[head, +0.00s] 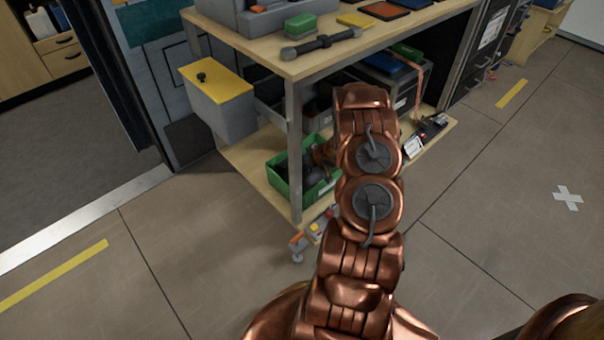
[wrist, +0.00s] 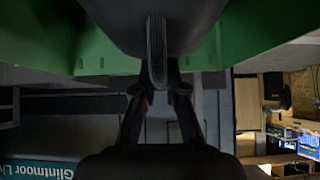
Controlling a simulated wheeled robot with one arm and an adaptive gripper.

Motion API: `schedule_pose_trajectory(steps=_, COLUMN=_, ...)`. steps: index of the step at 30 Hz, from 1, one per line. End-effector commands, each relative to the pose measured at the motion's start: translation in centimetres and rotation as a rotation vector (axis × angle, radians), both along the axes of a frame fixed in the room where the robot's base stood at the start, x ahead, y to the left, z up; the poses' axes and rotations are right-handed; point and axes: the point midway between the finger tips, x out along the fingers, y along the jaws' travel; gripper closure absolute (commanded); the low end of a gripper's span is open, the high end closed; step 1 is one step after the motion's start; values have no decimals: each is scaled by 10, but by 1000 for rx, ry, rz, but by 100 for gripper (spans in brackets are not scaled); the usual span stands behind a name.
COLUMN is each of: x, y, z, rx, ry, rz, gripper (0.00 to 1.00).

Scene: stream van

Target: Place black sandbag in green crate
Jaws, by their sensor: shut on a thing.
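The green crate (head: 323,188) stands on the lower shelf of the workbench, below the tabletop. The black sandbag (wrist: 120,22) fills the top middle of the wrist view, with green crate walls (wrist: 262,28) on both sides of it. My gripper (wrist: 158,90) is shut on the sandbag's strap. In the head view my gripper is at the crate, mostly hidden by my arm. A dark shape, likely the sandbag, shows in the crate there. I cannot tell whether the bag touches the crate floor.
A table leg (head: 295,150) stands right in front of the crate. The tabletop (head: 300,65) overhangs it. A grey box with a yellow lid (head: 218,85) hangs at the left. Several small items lie on the shelf to the right.

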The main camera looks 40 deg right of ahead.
Motion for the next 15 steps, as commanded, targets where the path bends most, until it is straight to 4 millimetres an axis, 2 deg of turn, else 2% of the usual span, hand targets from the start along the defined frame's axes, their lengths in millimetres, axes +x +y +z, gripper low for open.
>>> schedule_pose_trajectory(steps=1, x=1, y=-1, z=-9, rx=-1, ry=-3, rz=0, gripper=100)
schedule_pose_trajectory(steps=8, x=2, y=0, z=-23, rx=-2, ry=-4, rz=1, gripper=100)
schedule_pose_trajectory(steps=15, x=1, y=2, z=-51, rx=1, ry=-1, rz=4, gripper=100)
